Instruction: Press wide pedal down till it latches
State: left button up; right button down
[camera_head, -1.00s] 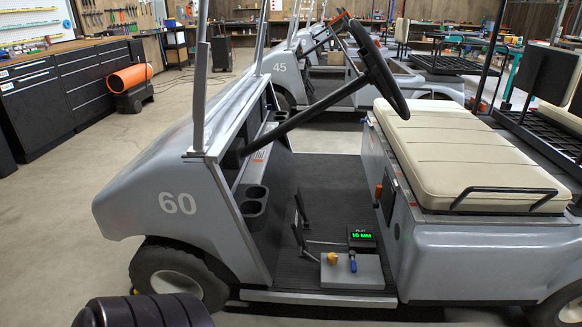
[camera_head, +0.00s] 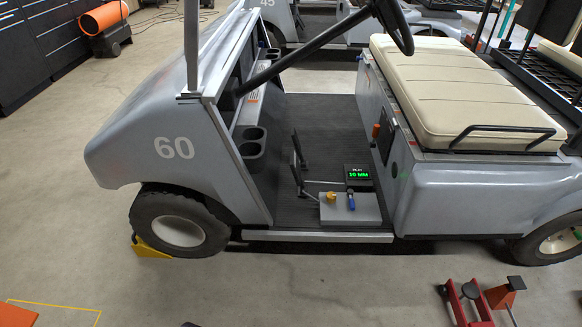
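The grey cart marked 60 (camera_head: 130,150) stands side-on with its open footwell facing me. Dark pedals (camera_head: 299,160) on thin arms stand up from the black floor mat; I cannot tell for certain which is the wide one or whether it is latched. A grey block (camera_head: 338,212) on the floor's near edge carries a yellow knob (camera_head: 330,197) and a blue-handled lever (camera_head: 351,202). A small display (camera_head: 359,177) behind it shows green text that looks like 10 MM. Neither of my grippers is in view.
The steering column (camera_head: 305,50) slants over the footwell, and the cream seat (camera_head: 455,95) bounds it on the right. A yellow chock (camera_head: 150,248) touches the front wheel (camera_head: 178,225). The concrete before the footwell is mostly clear.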

aim_at(295, 166)
jog(key=i+l+u, duration=0.25)
jog(key=i+l, duration=0.2)
jog(key=i+l+u, duration=0.25)
jog(key=i+l, duration=0.3)
jog(key=i+l+u, duration=0.25)
jog(key=i+l, duration=0.2)
jog(key=l, duration=0.2)
